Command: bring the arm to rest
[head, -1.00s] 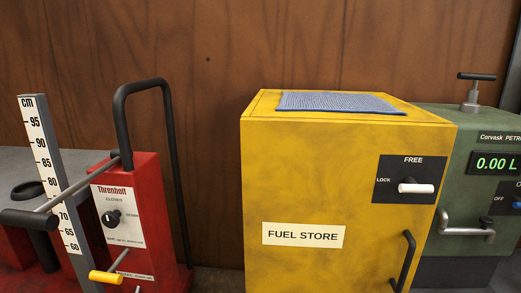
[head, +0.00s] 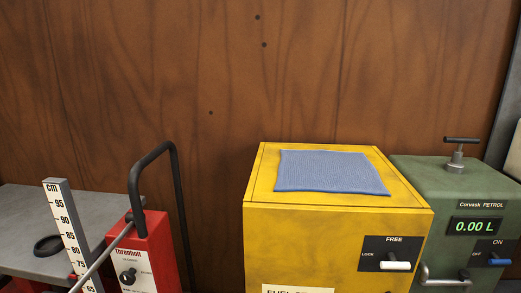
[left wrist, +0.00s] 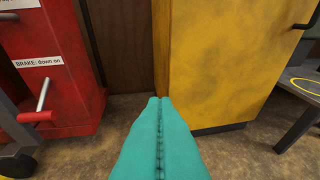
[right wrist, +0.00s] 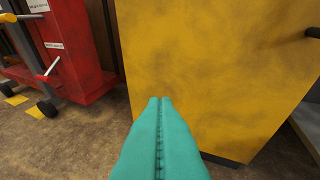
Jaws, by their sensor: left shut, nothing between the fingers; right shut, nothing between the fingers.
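My left gripper (left wrist: 159,100) shows in the left wrist view as two teal fingers pressed together, shut and empty. It points at the gap between the red machine and the yellow cabinet, apart from both as far as I can tell. My right gripper (right wrist: 160,100) shows in the right wrist view, also shut and empty, in front of the yellow cabinet's plain side. I cannot tell its exact distance from the cabinet. Neither arm shows in the head view.
The yellow fuel store cabinet (head: 330,235) has a blue cloth (head: 330,172) on top. The red Threnholt machine (head: 150,245) with a black handle stands left, beside a cm scale (head: 66,230). A green petrol unit (head: 425,190) reading 0.00 L stands right. Brown floor (left wrist: 105,150) is visible.

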